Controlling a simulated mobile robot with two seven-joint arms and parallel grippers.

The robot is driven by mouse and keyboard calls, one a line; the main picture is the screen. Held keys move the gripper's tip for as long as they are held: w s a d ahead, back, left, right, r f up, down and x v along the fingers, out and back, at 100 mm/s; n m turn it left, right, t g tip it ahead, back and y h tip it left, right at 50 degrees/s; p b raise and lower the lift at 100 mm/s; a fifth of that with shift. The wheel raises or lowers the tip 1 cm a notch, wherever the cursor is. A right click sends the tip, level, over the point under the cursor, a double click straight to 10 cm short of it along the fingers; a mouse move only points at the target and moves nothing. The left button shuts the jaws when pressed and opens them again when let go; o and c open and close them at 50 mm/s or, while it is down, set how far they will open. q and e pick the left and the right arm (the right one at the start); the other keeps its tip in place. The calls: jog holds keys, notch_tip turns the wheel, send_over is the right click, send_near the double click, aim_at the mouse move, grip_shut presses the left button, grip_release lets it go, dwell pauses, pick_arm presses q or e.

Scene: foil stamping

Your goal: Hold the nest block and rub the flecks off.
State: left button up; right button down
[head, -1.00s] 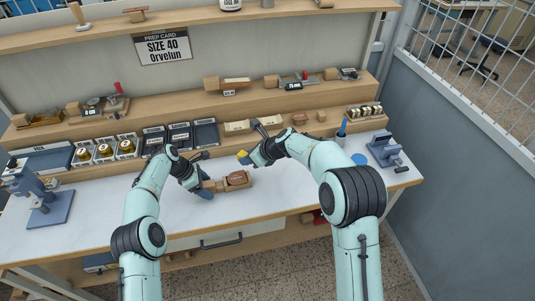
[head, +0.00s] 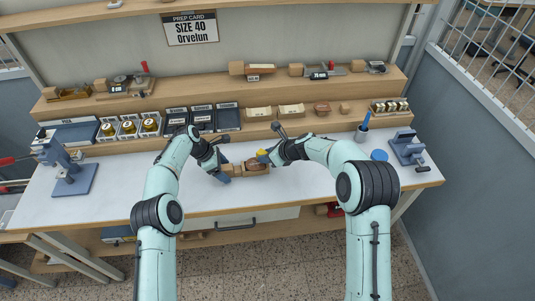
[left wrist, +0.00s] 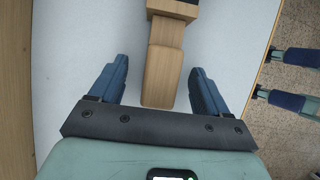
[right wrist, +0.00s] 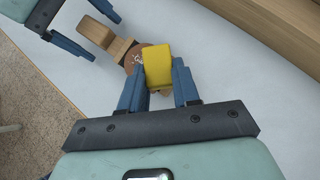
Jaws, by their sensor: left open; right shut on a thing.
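The nest block (head: 233,169) is a wooden block with a handle at its left end and a brown oval piece (head: 256,165) on its right part. It lies on the white worktop. Light flecks show on the brown piece (right wrist: 131,61) in the right wrist view. My left gripper (left wrist: 157,88) is open, its fingers on either side of the wooden handle (left wrist: 163,65), with gaps visible. My right gripper (right wrist: 159,88) is shut on a yellow pad (right wrist: 157,63). The pad is at the brown piece and hides part of it; I cannot tell whether they touch.
A blue-grey press (head: 72,172) stands at the left and another device (head: 405,150) at the right. A blue disc (head: 379,155) and a cup with a blue tool (head: 362,132) are nearby. Trays and tins line the back shelf. The front worktop is clear.

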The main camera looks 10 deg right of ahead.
jog(key=shift+f, duration=1.1)
dwell(0.4)
jog(key=shift+a, duration=0.1)
jog(key=shift+s+a, duration=0.15)
jog(key=shift+a, duration=1.45)
jog(key=shift+s+a, duration=0.1)
jog(key=shift+a, duration=1.45)
jog(key=shift+w+d, duration=0.2)
jog(key=shift+d, duration=3.15)
jog(key=shift+s+a, duration=0.2)
jog(key=shift+a, duration=3.1)
jog(key=shift+w+d, duration=0.15)
jog(key=shift+d, duration=1.5)
jog(key=shift+w+d, duration=0.1)
jog(key=shift+d, duration=1.55)
jog(key=shift+a, duration=0.1)
